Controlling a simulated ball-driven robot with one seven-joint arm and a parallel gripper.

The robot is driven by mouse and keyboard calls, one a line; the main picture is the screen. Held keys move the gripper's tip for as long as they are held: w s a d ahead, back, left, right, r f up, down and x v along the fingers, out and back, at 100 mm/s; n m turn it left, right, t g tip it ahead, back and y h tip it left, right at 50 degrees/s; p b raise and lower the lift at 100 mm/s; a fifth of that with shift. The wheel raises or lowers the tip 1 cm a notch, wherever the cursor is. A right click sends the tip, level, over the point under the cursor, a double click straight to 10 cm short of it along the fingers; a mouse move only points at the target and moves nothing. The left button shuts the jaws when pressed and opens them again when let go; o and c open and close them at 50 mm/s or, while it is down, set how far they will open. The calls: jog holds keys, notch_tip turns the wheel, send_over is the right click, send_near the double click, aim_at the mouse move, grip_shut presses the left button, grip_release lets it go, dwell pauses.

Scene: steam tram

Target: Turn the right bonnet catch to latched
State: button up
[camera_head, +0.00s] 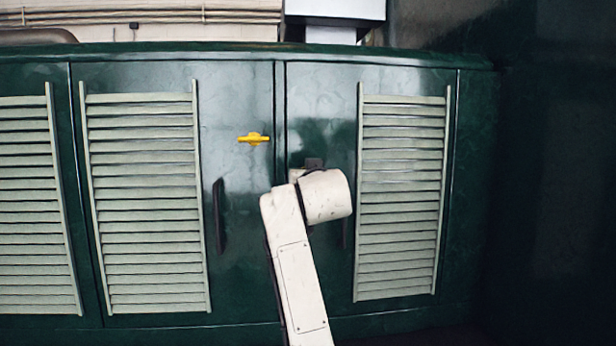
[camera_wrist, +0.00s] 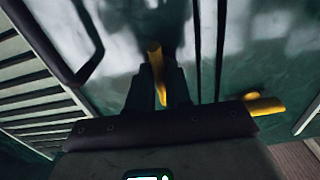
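The right bonnet catch (camera_wrist: 156,62) is a yellow bar on the dark green door. In the wrist view it runs nearly up and down, slightly tilted, between the two dark fingers of my gripper (camera_wrist: 159,88). The fingers lie close along both sides of it and look shut on it. In the head view my white wrist hides this catch, and only a dark bit of my gripper (camera_head: 313,163) shows above the wrist. The left catch (camera_head: 253,139) is yellow and lies level on the door left of the seam. It also shows partly in the wrist view (camera_wrist: 264,105), behind my gripper body.
Pale louvred panels stand on the left door (camera_head: 145,200) and right door (camera_head: 402,190). A dark door handle (camera_head: 219,215) stands left of the seam; another handle (camera_wrist: 88,55) is near my gripper in the wrist view. The space at far right looks dark.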

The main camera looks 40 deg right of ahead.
grip_shut()
jog(key=shift+m+b, duration=0.65)
jog(key=shift+m, duration=8.05)
